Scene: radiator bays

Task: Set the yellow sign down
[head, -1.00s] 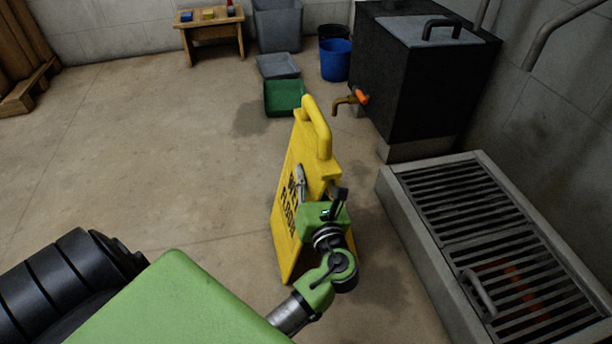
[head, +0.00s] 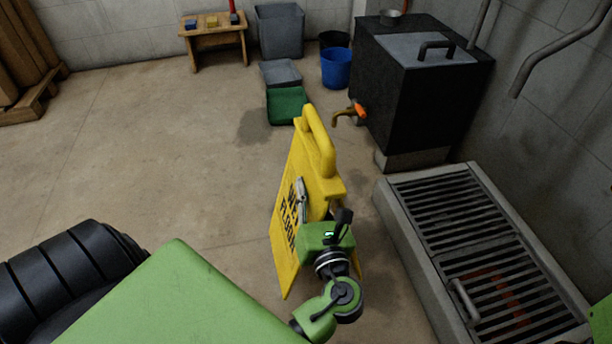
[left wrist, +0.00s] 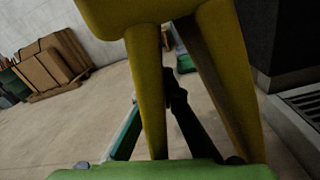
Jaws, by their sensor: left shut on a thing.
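The yellow sign (head: 327,180) is an upright A-frame with a looped handle on top and black "wet floor" lettering. My left gripper (head: 320,208) is shut on it, one finger lying across the lettered face and the rest behind that panel's edge. My right gripper is out of view.
A raised grated trough (head: 400,215) lies close on the right. A black tank (head: 425,100) with a brass tap (head: 345,115) stands behind it. A green tray (head: 286,106), grey bins and a blue bucket (head: 336,68) are further back. Floor on the left is clear.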

